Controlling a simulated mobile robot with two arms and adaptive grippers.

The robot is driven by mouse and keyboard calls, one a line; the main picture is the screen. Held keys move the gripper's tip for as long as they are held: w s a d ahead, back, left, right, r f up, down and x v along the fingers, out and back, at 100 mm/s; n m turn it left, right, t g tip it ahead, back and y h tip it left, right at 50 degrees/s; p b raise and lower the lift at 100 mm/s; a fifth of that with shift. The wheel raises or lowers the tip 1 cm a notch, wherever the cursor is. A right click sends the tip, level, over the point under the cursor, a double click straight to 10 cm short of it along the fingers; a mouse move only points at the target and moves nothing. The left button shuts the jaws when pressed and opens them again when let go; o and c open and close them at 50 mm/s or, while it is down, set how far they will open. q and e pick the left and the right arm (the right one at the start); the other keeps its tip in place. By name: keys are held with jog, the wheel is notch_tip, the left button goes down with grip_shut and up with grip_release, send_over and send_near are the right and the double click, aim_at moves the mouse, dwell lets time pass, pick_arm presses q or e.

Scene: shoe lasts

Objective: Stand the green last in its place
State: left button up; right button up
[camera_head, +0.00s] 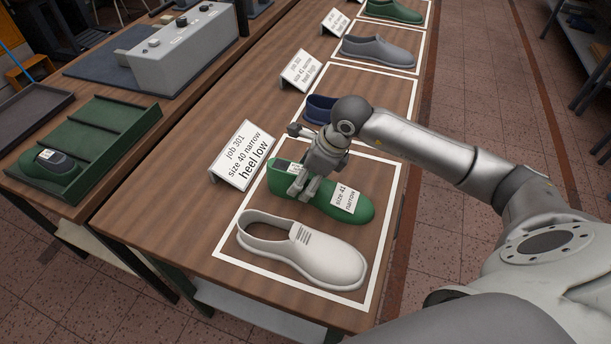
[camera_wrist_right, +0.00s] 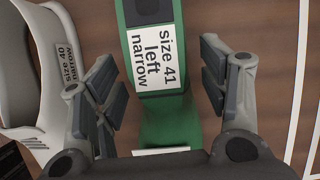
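A green last (camera_head: 342,203) lies lengthwise beside a white shoe (camera_head: 300,248), inside the nearest white outline on the bench. Its label reads size 41 left narrow in the right wrist view (camera_wrist_right: 157,50). My right gripper (camera_head: 303,184) is over the last. In the wrist view its fingers (camera_wrist_right: 160,92) stand apart on both sides of the last, with small gaps showing. The card (camera_head: 243,155) at this outline reads job 301, size 40 narrow, heel low. Another card (camera_head: 302,70) reads job 302, size 41 narrow, heel high. My left gripper is not in view.
A blue shoe (camera_head: 318,108) stands in the second outline, partly hidden by my arm; bare room shows behind it. A grey shoe (camera_head: 378,51) and a green shoe (camera_head: 393,11) are farther back. A green rack (camera_head: 100,125) at left holds a dark green last (camera_head: 48,162).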

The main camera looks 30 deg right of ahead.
jog(key=shift+r, duration=0.2)
jog(key=b+v, duration=0.2)
jog(key=v, duration=0.9)
jog(key=shift+s+r, duration=0.15)
jog(key=shift+r, duration=0.2)
jog(key=shift+d, duration=0.1)
notch_tip(320, 180, up, 5)
jog(key=p, duration=0.3)
send_over(324, 184)
jog(key=shift+f, duration=0.25)
